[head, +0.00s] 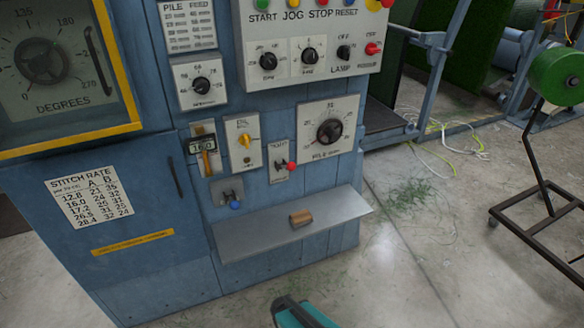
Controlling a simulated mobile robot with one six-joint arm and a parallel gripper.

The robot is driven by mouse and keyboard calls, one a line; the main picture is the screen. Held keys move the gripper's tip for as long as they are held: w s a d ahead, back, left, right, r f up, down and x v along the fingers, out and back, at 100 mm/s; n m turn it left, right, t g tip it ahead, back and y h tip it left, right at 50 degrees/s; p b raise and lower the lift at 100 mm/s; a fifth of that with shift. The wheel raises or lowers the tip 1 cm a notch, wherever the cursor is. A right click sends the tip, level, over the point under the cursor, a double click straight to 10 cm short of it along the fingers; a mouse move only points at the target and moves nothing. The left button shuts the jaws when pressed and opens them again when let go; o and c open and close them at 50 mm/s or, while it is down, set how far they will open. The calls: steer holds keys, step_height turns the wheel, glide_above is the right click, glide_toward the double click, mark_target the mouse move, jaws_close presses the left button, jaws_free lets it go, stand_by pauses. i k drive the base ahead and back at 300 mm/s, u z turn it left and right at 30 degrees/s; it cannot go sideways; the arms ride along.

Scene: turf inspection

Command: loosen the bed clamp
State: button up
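The blue machine cabinet fills the left and middle of the head view. A small plate (278,147) on it reads what looks like TIGHT and carries a short lever with a red ball (292,166) pointing right. Below left, another small plate (222,188) has a lever with a blue ball (235,205) hanging down. No label naming the bed clamp is readable, so I cannot tell for certain which lever it is. My gripper's fingertips are not in view. A teal and dark part at the bottom edge cannot be made out as a gripper.
A metal shelf (250,241) juts from the cabinet below the controls, with a small brown block (300,217) on it.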

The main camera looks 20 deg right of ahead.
mark_target(291, 166)
steer(key=k, duration=1)
steer(key=u, duration=4.3)
steer(key=i, duration=0.1)
steer(key=z, duration=3.05)
steer(key=i, duration=0.65)
